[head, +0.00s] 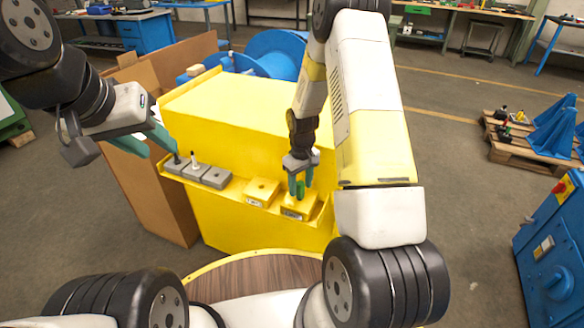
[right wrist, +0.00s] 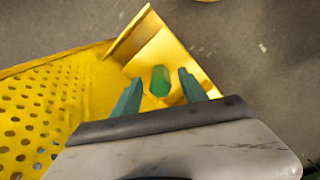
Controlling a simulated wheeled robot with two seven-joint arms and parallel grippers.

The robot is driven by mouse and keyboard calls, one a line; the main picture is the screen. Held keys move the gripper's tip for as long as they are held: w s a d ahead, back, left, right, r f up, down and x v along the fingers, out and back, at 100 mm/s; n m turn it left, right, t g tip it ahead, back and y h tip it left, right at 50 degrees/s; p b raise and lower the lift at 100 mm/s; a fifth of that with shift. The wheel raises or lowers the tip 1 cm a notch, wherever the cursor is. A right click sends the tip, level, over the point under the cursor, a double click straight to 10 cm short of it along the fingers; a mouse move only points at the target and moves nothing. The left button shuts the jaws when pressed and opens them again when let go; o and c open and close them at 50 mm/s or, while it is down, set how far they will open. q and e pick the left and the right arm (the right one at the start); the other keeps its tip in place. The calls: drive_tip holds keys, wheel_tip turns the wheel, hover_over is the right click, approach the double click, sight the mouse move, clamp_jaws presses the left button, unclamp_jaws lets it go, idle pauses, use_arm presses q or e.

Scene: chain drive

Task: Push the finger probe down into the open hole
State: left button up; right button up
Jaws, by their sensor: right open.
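The green finger probe (right wrist: 160,80) shows in the right wrist view between my right fingertips, with a gap on each side. In the head view the green probe (head: 300,188) stands over the right-hand yellow block (head: 299,208) on the ledge; how deep it sits in the hole is hidden. My right gripper (head: 299,184) is open, pointing down around the probe; it also shows in the right wrist view (right wrist: 156,86). My left gripper (head: 152,146) is open and empty, near the left end of the ledge.
The yellow ledge (head: 233,188) also carries a second yellow block (head: 262,191) and grey blocks (head: 216,178), one with a black pin and one with a white pin. A yellow housing (head: 235,110) rises behind. A cardboard box (head: 150,190) stands at left.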

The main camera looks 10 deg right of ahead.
wheel_tip(320, 180, up, 8)
drive_tip(key=shift+f, duration=0.1)
idle(0.4)
drive_tip(key=shift+r, duration=0.35)
drive_tip(key=s+r+m+t, duration=0.1)
drive_tip(key=s+r, duration=0.2)
drive_tip(key=r, duration=0.3)
drive_tip(key=s+r+m+t+y, duration=0.1)
drive_tip(key=s+r, duration=0.2)
drive_tip(key=r, duration=0.4)
drive_tip(key=s+r+t, duration=0.1)
drive_tip(key=s+r, duration=0.1)
drive_tip(key=r, duration=0.4)
drive_tip(key=s+a+r+m+t, duration=0.1)
drive_tip(key=s+r, duration=0.3)
drive_tip(key=s, duration=0.4)
drive_tip(key=s+a+r+m+t+y, duration=0.1)
drive_tip(key=s+r+t, duration=0.1)
drive_tip(key=s+r, duration=0.3)
drive_tip(key=s, duration=0.3)
drive_tip(key=shift+a+m, duration=0.15)
drive_tip(key=shift+m, duration=0.15)
